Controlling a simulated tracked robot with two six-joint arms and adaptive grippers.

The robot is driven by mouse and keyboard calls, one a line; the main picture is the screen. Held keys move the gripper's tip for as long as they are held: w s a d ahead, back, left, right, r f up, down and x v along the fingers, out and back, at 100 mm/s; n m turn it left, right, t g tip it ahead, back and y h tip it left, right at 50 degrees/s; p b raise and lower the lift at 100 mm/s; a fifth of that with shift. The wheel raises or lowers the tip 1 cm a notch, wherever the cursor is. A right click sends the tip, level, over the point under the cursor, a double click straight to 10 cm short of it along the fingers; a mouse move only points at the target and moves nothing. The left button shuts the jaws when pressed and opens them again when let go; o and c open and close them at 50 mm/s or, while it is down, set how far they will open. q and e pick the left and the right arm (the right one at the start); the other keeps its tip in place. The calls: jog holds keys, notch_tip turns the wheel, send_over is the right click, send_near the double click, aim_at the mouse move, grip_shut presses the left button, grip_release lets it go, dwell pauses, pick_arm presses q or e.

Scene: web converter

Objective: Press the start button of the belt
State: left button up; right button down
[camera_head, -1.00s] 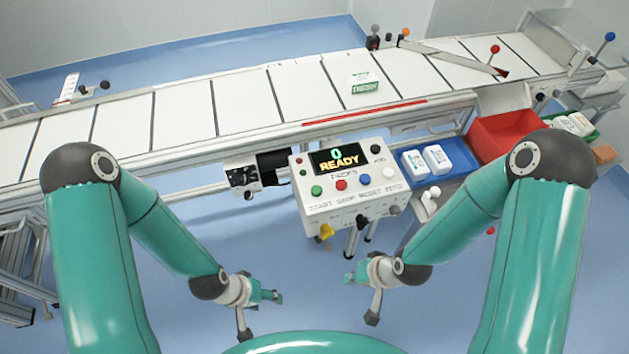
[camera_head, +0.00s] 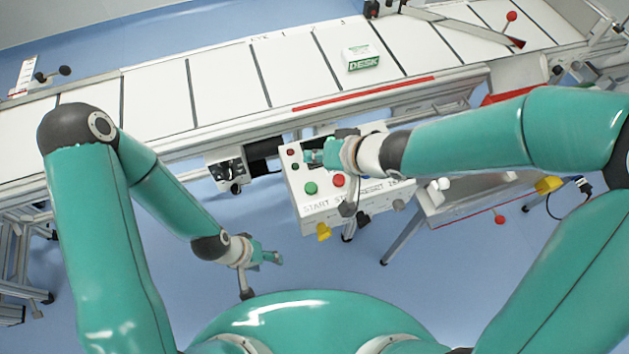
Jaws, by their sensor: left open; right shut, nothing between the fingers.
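The control box (camera_head: 318,205) stands in front of the belt (camera_head: 215,95), with its label row partly covered by my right arm. Its green button (camera_head: 310,188), above the word START, is in plain view at the left of the row. The red button (camera_head: 338,180) is to its right. My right gripper (camera_head: 312,157) is shut and empty, over the upper part of the box in front of the display, up-picture of the green button. I cannot tell its height above the panel. My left gripper (camera_head: 277,258) is open and empty, low over the floor, left of and below the box.
A white and green pack (camera_head: 361,58) lies on the belt. A red bin (camera_head: 512,93) is largely hidden behind my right arm. A yellow knob (camera_head: 323,232) sits under the box's front edge. The floor left of the box is free.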

aim_at(314, 188)
jog(key=shift+a+f+b, duration=0.1)
jog(key=shift+f+b, duration=3.85)
jog(key=shift+b, duration=0.3)
jog(key=shift+f+b, duration=0.45)
jog(key=shift+f, duration=0.05)
jog(key=shift+s, duration=0.1)
jog(key=shift+s+f, duration=0.1)
jog(key=shift+f, duration=0.25)
